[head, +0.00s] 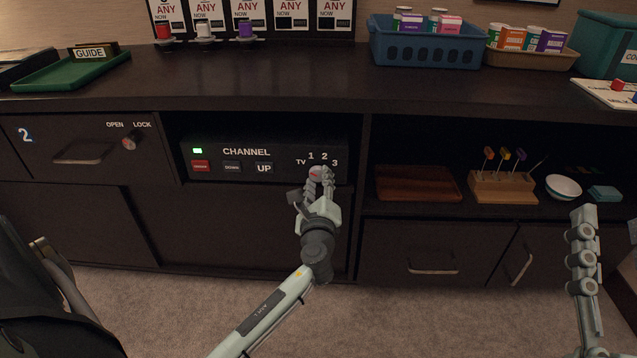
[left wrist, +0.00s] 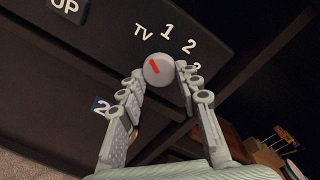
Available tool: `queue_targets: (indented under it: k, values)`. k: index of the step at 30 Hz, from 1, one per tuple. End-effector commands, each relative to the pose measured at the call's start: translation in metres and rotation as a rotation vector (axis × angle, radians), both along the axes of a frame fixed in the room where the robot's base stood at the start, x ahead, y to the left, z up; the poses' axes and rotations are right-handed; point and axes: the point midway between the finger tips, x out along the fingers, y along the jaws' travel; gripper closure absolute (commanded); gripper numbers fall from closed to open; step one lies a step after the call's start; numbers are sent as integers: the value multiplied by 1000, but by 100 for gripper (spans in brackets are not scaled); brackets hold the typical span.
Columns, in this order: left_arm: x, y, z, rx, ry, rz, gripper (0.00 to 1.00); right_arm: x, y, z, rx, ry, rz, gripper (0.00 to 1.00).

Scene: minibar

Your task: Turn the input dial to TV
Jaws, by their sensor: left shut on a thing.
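The input dial (head: 316,172) is a round grey knob at the right end of the black channel box (head: 225,152), under the white labels TV, 1, 2 and 3. My left gripper (head: 318,176) is shut on it, from the front and below. In the left wrist view the dial (left wrist: 160,72) sits between the two fingertips (left wrist: 160,76). Its red line slants to the upper left, on the TV (left wrist: 143,32) side of the face; I cannot tell if it is exactly in line with TV. My right gripper (head: 584,225) stands at the right edge, away from the box; its opening is unclear.
A red button (head: 201,166), DOWN (head: 232,167) and UP (head: 264,168) buttons sit left of the dial, beside a lit green lamp (head: 197,151). The box is in a recess under the counter (head: 300,85). An open shelf with a wooden board (head: 418,184) lies to the right.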

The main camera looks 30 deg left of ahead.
Motion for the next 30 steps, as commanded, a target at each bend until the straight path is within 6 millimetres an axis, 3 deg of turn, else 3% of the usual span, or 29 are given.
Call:
queue_targets:
  k: [13,14,18,30]
  values:
    - [0,-1,-1,-12,-5,-1,96,0,0,-2,0,3,0,60]
    - [0,-1,-1,-12,-4,-1,63,0,0,-2,0,4,0,60]
    - [0,-1,-1,-10,-4,0,46,-1,0,-3,-1,6,1,60]
    - [-7,-5,0,-10,-5,-1,45,-2,1,-3,-5,7,5,60]
